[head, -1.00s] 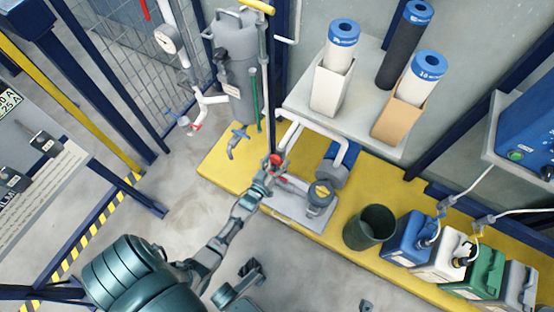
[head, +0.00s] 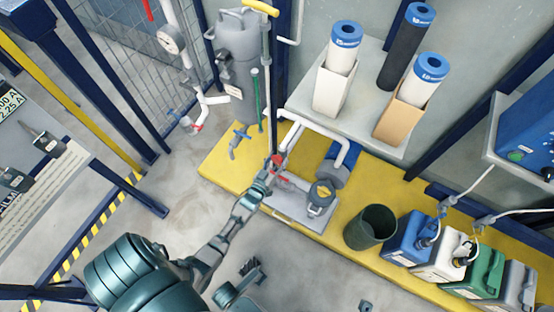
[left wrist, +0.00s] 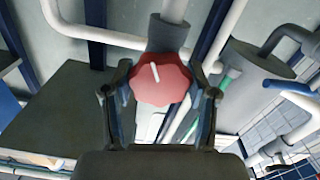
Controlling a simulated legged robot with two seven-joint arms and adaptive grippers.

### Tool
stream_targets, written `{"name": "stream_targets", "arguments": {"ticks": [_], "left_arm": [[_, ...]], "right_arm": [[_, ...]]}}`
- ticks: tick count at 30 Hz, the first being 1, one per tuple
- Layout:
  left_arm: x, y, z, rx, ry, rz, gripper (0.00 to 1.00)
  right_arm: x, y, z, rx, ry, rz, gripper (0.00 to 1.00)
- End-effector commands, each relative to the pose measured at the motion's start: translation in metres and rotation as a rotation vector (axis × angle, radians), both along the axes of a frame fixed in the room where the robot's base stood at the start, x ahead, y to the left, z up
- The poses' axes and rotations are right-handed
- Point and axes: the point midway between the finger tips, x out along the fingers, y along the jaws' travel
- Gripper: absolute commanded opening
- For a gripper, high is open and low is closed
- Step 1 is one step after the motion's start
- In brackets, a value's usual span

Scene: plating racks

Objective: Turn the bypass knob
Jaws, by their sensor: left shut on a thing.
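The red bypass knob (left wrist: 160,82) is a lobed disc with a short white mark, leaning slightly left of upright in the left wrist view. It sits at the end of a grey fitting on a pipe. My left gripper (left wrist: 161,100) is shut on it, one finger on each side. In the head view the knob (head: 280,159) is small and partly covered by my left gripper (head: 271,171), which reaches up from the lower left. A dark, finger-like part of mine shows low in the middle of the head view; I cannot tell its jaw state.
White pipes (head: 318,134) and a blue pump (head: 336,165) stand right beside the knob on a yellow platform (head: 225,163). A grey tank (head: 237,50) stands behind. An open dark bin (head: 370,229) and several canisters stand to the right.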

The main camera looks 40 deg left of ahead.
Motion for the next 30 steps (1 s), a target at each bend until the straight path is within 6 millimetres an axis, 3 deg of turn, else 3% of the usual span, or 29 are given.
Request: {"name": "stream_targets", "arguments": {"ticks": [2,3,6,17,20,30], "left_arm": [[0.001,0.001,0.001,0.001,-0.003,0.001,0.23],[0.001,0.001,0.001,0.001,-0.003,0.001,0.63],[0.001,0.001,0.001,0.001,-0.003,0.002,0.84],[-0.003,0.000,0.000,-0.001,-0.001,0.001,0.84],[-0.015,-0.003,-0.001,0.000,0.000,0.001,0.84],[-0.086,-0.020,-0.002,-0.002,0.002,0.002,0.84]], "right_arm": [[0.000,0.000,-0.002,0.001,0.007,-0.001,0.00],[0.000,0.000,-0.002,0.000,0.008,-0.001,0.00],[0.000,0.000,-0.002,0.000,0.008,-0.001,0.00],[0.000,0.000,0.000,-0.007,-0.003,0.000,0.00],[-0.001,0.000,0.000,-0.006,-0.003,0.001,0.00],[-0.001,0.000,0.000,-0.004,-0.003,0.001,0.00]]}}
